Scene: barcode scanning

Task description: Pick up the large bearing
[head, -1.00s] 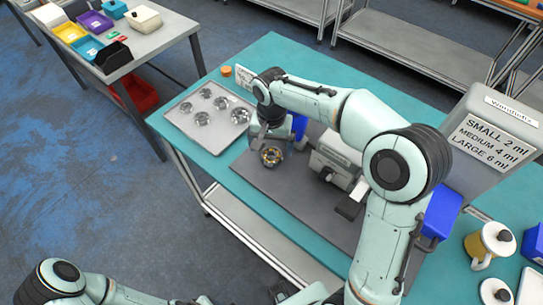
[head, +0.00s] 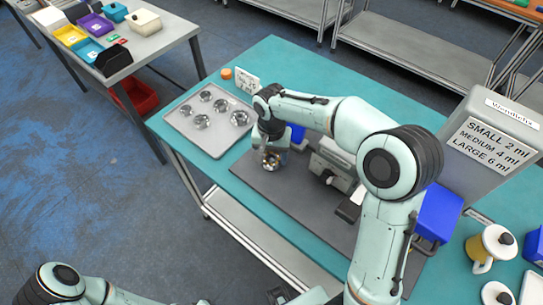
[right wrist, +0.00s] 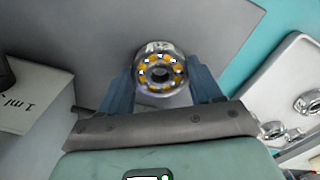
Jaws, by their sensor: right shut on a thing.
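The large bearing (right wrist: 160,72) is a shiny steel ring with orange-yellow parts around a centre hole. In the right wrist view it sits between the two fingers of my right gripper (right wrist: 161,88), which is shut on it. In the head view the bearing (head: 271,160) shows at the tip of my right gripper (head: 270,155), over the dark grey mat (head: 255,182). I cannot tell how far it is above the mat. My left arm shows at the bottom left of the head view; its gripper cannot be made out.
A metal tray (head: 190,137) with several steel bearings lies left of my right gripper. A grey machine (head: 330,165) stands right of it. A blue box (head: 437,215) and a volume sign (head: 490,140) are farther right. The mat's front part is clear.

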